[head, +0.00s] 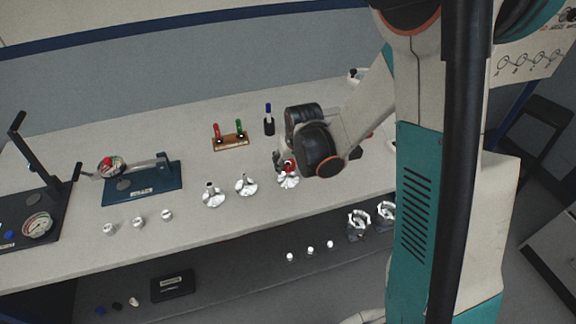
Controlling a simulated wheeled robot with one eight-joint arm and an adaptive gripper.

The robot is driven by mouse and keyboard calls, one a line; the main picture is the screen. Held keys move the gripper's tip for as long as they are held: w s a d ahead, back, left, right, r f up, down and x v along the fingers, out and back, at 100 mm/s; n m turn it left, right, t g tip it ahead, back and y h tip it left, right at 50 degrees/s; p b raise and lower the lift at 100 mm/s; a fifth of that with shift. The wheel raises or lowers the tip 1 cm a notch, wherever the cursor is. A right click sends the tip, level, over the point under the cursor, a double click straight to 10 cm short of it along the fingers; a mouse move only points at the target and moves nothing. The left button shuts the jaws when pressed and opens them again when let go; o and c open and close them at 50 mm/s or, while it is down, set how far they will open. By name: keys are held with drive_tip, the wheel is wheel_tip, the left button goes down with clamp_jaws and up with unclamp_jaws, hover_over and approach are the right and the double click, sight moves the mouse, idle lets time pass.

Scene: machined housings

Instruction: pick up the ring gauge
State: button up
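My gripper (284,167) is at the middle of the bench, just above the rightmost of three silver flanged parts (288,181). A small red piece shows at the gripper's fingers; I cannot tell whether it is held or part of something below. The fingers are too small and partly hidden by my dark wrist to show whether they are open or shut. I cannot identify the ring gauge with certainty. A wooden stand (231,143) holds a red-handled and a green-handled tool behind the gripper. A dark cylinder with a blue top (269,121) stands to the stand's right.
Two more silver flanged parts (213,196) (246,185) stand left of the gripper. Small silver cylinders (138,222) line the front edge. A blue-based fixture (143,183) and a dial gauge (38,225) stand left. The lower shelf holds silver ring-like housings (358,222) and a black box (173,285).

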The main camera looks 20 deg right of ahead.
drive_tip(key=c, duration=0.9)
drive_tip(key=shift+o, duration=0.2)
drive_tip(key=shift+r, duration=0.1)
wheel_tip(320, 180, up, 20)
drive_tip(key=p, duration=0.5)
drive_tip(key=shift+p, duration=0.4)
drive_tip(key=shift+r+p, duration=1.15)
drive_tip(key=shift+r, duration=0.55)
wheel_tip(320, 180, up, 5)
drive_tip(key=p, duration=0.4)
hover_over(291, 165)
drive_tip(key=shift+a, duration=0.1)
